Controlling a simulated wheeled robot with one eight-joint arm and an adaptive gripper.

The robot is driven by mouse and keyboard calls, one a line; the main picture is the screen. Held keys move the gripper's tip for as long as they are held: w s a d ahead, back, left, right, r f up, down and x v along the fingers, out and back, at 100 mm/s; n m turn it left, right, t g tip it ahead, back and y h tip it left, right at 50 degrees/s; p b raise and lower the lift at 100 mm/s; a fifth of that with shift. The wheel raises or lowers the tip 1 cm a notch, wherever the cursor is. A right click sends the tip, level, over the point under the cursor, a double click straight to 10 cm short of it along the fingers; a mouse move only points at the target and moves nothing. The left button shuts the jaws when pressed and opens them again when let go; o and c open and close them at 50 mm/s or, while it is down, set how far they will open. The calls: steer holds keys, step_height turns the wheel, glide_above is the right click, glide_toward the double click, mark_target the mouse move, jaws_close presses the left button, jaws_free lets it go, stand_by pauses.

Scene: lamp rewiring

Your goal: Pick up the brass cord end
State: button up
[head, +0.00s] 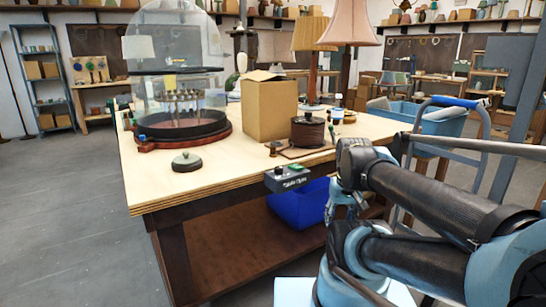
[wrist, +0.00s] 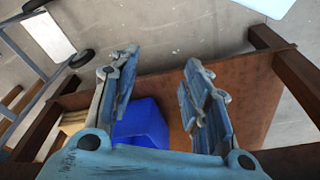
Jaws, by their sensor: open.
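I cannot clearly make out the brass cord end. A dark cord spool (head: 308,131) stands on a small base near the table's right front edge, with a small brownish piece (head: 273,148) at its left; I cannot tell whether that is the cord end. My gripper (wrist: 155,75) is open and empty in the wrist view. It hangs in front of the table's front edge, over the lower shelf and floor, away from the spool. In the head view my arm partly hides it.
A blue bin (head: 300,205) is beneath.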

steer(key=w+a+r+n, duration=0.2)
steer(key=w+r+n, duration=0.2)
steer(key=w+r, duration=0.45)
step_height(320, 180, up, 21)
steer(key=n+g, duration=0.2)
steer(key=n, duration=1.3)
glide_above(273, 147)
step_height(273, 147, down, 17)
steer(key=shift+w+r, duration=0.1)
steer(key=shift+c, duration=0.3)
jaws_close()
